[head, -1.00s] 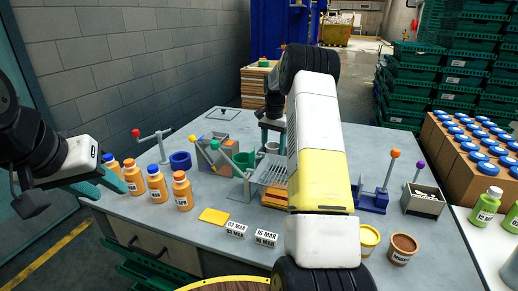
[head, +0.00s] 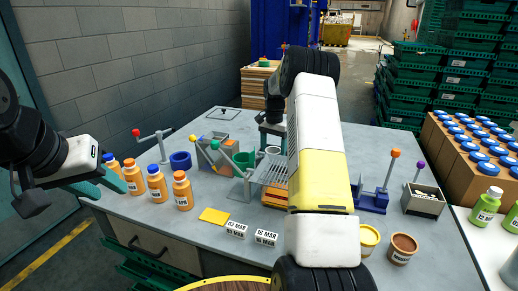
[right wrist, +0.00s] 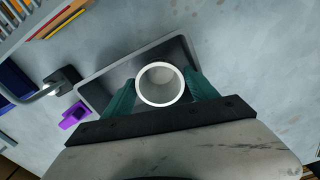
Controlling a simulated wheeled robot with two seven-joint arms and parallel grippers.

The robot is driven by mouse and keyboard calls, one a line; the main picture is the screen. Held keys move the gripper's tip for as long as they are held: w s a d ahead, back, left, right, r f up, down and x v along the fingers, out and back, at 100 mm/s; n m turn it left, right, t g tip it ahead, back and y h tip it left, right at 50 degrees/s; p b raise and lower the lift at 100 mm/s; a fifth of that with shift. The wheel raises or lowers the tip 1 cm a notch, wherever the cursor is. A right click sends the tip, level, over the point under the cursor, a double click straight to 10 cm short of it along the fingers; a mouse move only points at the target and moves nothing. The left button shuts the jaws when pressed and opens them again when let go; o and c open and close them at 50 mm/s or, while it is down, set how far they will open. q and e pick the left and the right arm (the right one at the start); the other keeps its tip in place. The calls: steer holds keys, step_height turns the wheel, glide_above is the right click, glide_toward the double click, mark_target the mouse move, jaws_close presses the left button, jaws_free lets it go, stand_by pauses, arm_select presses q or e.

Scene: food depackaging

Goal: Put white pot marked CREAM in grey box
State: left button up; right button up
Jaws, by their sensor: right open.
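In the right wrist view a white round pot (right wrist: 160,84) is seen from above, with its open rim facing the camera. It stands between the two teal fingers of my right gripper (right wrist: 162,92), which is open around it. A dark grey box (right wrist: 107,87) with a lighter rim lies beneath and around the pot. I cannot tell whether the pot touches its floor, and no CREAM marking shows. In the head view my right gripper (head: 272,128) is partly hidden behind my own arm. My left gripper (head: 100,184) is open and empty beside the orange bottles.
Several orange bottles (head: 157,184) stand at the table's left. A purple piece (right wrist: 75,115) is beside the grey box. My right arm hides much of the table's middle.

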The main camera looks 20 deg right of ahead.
mark_target(273, 150)
step_height(273, 150, up, 12)
steer(key=f, duration=0.1)
steer(key=s+a+r+n+t, duration=0.25)
steer(key=s+a+r, duration=0.4)
steer(key=r, duration=0.35)
steer(key=s+a+r+n+t, duration=0.1)
steer(key=s+a+r+n, duration=0.15)
steer(key=s, duration=0.45)
steer(key=s+a+r+n+t+y, duration=0.1)
steer(key=s+a, duration=0.2)
steer(key=s, duration=0.4)
steer(key=s+a+r+n, duration=0.1)
steer(key=s+a+n, duration=0.15)
steer(key=s, duration=0.45)
steer(key=s+a+f+n+t, duration=0.1)
steer(key=s+f, duration=0.1)
steer(key=s, duration=0.3)
steer(key=s+a+f+n+y, duration=0.1)
steer(key=s+a+f, duration=0.1)
steer(key=s, duration=0.3)
steer(key=shift+a+f+t, duration=0.3)
steer(key=shift+t, duration=0.05)
